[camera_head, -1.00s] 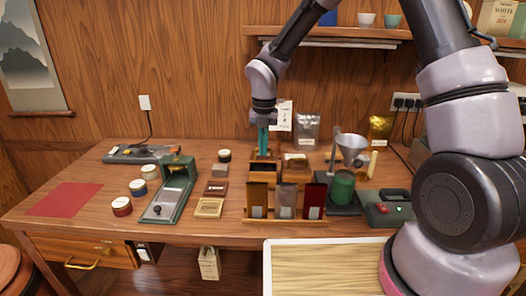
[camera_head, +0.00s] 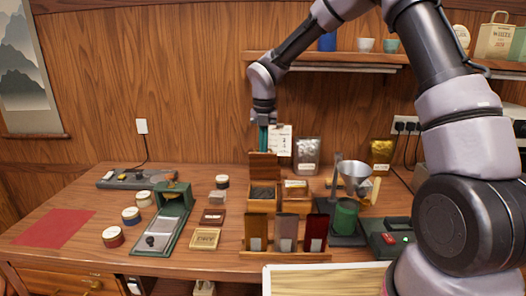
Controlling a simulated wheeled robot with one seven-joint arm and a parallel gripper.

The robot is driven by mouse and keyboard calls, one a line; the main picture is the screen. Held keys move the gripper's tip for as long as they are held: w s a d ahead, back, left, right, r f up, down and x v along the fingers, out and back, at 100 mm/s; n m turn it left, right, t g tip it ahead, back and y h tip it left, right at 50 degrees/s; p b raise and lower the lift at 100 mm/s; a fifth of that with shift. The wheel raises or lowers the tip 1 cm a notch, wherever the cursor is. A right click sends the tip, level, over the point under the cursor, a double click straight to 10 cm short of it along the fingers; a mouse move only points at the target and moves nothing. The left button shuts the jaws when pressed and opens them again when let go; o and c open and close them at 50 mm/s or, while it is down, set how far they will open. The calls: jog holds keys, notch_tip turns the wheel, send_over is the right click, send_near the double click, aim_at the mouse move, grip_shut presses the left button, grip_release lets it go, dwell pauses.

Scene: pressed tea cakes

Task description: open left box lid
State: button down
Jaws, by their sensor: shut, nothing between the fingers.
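The left box (camera_head: 262,207) is a small wooden box near the back middle of the table, with dark contents showing inside. Its wooden lid (camera_head: 264,166) stands up at the box's rear edge, so the box is open. My gripper (camera_head: 263,147), with teal fingers, is shut and empty, pointing down at the top edge of the lid. The fingertips end at or just behind that edge; I cannot tell whether they touch it. A second wooden box (camera_head: 295,198) sits just to the right.
Three upright packets (camera_head: 286,234) stand in a wooden rack in front of the boxes. A funnel stand (camera_head: 355,178) with a green canister is to the right. A green press-like tool (camera_head: 163,228) and several round tins lie left. A silver pouch (camera_head: 307,155) stands behind.

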jog(key=shift+w+f, duration=0.1)
jog(key=shift+w, duration=1.15)
